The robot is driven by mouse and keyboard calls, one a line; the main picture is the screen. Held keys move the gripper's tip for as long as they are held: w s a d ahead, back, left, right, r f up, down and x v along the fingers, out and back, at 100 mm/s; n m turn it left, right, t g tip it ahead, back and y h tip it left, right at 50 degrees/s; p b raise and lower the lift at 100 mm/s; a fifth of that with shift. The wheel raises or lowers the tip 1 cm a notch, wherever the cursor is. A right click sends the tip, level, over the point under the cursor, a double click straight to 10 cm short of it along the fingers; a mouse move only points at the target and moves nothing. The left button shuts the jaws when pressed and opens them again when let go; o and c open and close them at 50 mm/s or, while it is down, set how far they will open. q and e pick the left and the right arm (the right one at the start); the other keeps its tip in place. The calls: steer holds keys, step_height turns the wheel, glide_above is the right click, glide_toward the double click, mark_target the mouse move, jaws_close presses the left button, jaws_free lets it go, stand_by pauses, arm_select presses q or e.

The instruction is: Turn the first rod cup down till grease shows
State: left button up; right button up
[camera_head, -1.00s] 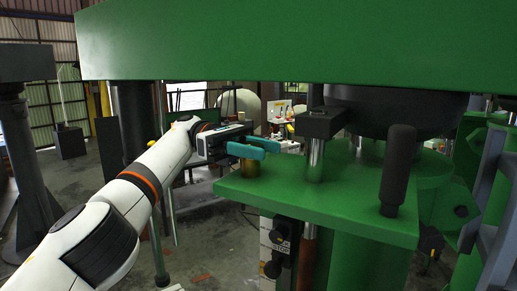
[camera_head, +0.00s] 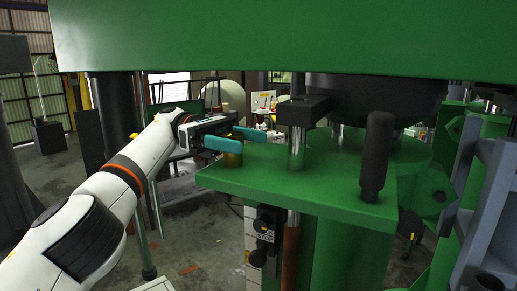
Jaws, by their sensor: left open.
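My right gripper is not in view.
A steel rod (camera_head: 297,150) with a dark block (camera_head: 303,110) on top rises from the plate to the right of the cup. A dark upright handle (camera_head: 375,157) stands further right. A large green beam (camera_head: 290,38) hangs close above.

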arm_select(q)
steer(key=shift+w+r+n+t+h, duration=0.1)
steer(key=shift+w+n+t+h, duration=0.15)
steer(key=shift+n+t+h, duration=0.35)
steer(key=shift+n+t+h, duration=0.3)
steer(key=shift+n+t, duration=0.1)
steer(key=shift+t, duration=0.3)
